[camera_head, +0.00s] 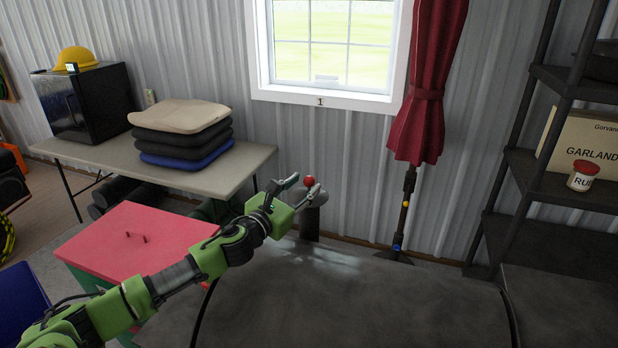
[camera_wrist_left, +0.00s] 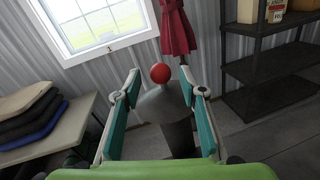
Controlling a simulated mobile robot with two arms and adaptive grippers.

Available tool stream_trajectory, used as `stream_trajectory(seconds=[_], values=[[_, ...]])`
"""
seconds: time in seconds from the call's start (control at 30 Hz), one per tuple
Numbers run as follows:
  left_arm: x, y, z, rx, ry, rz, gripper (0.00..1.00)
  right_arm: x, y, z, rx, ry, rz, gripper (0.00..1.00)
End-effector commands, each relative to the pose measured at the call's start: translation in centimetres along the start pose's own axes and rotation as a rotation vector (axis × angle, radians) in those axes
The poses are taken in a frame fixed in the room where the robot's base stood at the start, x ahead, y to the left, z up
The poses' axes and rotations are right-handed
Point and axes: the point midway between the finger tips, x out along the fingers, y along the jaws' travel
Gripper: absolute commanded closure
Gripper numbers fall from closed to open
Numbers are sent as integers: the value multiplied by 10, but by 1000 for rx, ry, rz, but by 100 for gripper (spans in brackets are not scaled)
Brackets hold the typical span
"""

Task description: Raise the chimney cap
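The chimney cap (camera_head: 320,198) is a grey cone with a red ball knob (camera_head: 309,181) on top. It sits on a short grey chimney pipe (camera_head: 309,222) at the back edge of a dark grey surface. My left gripper (camera_head: 301,188) is open at the cap. In the left wrist view the cap (camera_wrist_left: 160,106) and red knob (camera_wrist_left: 159,74) lie between its two teal-padded fingers (camera_wrist_left: 160,92). I cannot tell whether the fingers touch the cap. The pipe (camera_wrist_left: 181,140) shows below it. My right gripper is not in view.
The dark surface (camera_head: 400,300) fills the foreground. A pink-topped box (camera_head: 130,240) stands left, before a table (camera_head: 230,172) with stacked cushions (camera_head: 180,136). A black shelf (camera_head: 560,200) stands right. A red curtain (camera_head: 425,100) hangs by the window behind the cap.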

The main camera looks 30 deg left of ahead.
Motion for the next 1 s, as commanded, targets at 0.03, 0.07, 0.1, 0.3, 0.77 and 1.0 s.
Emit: stream_trajectory(seconds=[0.03, 0.07, 0.1, 0.3, 0.77, 1.0], values=[[8, 0, 4, -4, -3, 1, 62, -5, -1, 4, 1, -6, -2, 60], [12, 0, 3, -3, -1, 2, 62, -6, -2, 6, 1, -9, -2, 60], [16, 1, 3, -3, -2, 2, 62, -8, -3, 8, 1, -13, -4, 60], [31, 0, 1, -2, 0, 1, 62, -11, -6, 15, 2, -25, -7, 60], [33, -1, 0, -1, 0, -1, 93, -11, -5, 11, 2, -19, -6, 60], [33, 0, 4, 0, 0, -1, 100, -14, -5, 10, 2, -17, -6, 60]])
